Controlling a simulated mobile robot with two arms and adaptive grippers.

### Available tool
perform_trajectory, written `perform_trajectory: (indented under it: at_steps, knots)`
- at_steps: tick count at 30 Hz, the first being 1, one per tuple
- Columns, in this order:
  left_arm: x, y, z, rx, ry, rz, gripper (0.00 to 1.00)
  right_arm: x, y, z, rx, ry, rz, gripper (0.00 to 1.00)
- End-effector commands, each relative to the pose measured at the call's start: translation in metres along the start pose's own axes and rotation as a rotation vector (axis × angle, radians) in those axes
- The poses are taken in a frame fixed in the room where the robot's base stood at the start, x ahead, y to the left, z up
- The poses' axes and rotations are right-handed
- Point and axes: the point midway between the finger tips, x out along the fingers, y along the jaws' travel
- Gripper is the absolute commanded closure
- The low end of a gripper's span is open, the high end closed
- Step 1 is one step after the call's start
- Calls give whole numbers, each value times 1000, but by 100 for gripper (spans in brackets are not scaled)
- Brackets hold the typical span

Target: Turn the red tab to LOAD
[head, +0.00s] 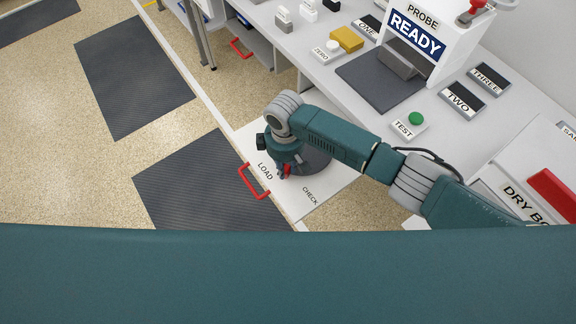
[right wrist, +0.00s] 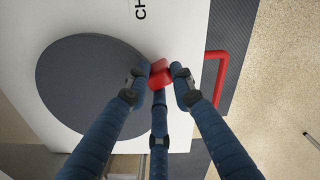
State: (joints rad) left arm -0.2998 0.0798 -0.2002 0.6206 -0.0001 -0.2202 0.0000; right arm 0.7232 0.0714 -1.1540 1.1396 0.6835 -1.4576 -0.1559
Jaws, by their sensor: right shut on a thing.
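The red tab (head: 287,171) sits at the lower left edge of a dark round disc (head: 316,162) on a white panel (head: 325,188). It lies between the printed words LOAD (head: 265,172) and CHECK (head: 310,196), nearer LOAD. My right gripper (head: 284,166) is over the disc's edge, reaching down from above. In the right wrist view its blue fingers close around the red tab (right wrist: 160,74), which lies at the edge of the disc (right wrist: 80,90). The fingers hide part of the tab. My left gripper is not seen.
A red handle (head: 252,182) stands at the panel's front edge, close to my gripper. On the bench are a TEST button (head: 416,119), a READY display (head: 417,35), and blocks marked ONE, TWO and THREE. Dark mats (head: 190,180) lie on the floor.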

Motion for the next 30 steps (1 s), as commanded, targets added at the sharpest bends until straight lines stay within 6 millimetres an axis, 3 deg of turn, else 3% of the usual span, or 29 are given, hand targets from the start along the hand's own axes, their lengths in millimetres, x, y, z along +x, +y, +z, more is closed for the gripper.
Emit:
perform_trajectory:
  at_steps: [6,15,30]
  knots:
    - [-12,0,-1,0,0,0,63,-3,1,-11,162,1,1,100]
    - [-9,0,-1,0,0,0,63,-1,8,-31,359,3,2,100]
    - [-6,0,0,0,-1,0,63,-2,14,-42,478,4,4,100]
